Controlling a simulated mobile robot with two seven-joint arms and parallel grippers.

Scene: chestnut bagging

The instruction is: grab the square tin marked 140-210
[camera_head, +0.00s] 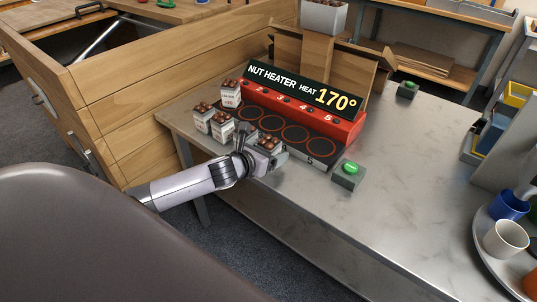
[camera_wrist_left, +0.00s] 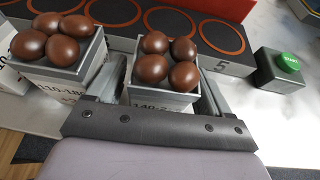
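The square tin (camera_wrist_left: 165,98) with a label starting "140-2" holds several brown chestnuts and stands at the front of the heater. The rest of its label is hidden behind my gripper. It also shows in the head view (camera_head: 268,146), at the end of my left arm. My left gripper (camera_wrist_left: 164,88) has one finger on each side of this tin, with what look like narrow gaps, so it appears open around it. Firm contact does not show. My right gripper is in neither view.
A tin marked 110-180 (camera_wrist_left: 62,72) stands close left of my left finger. More chestnut tins (camera_head: 221,126) stand further left. The red nut heater (camera_head: 300,112) reads 170° and has dark round plates behind the tin.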

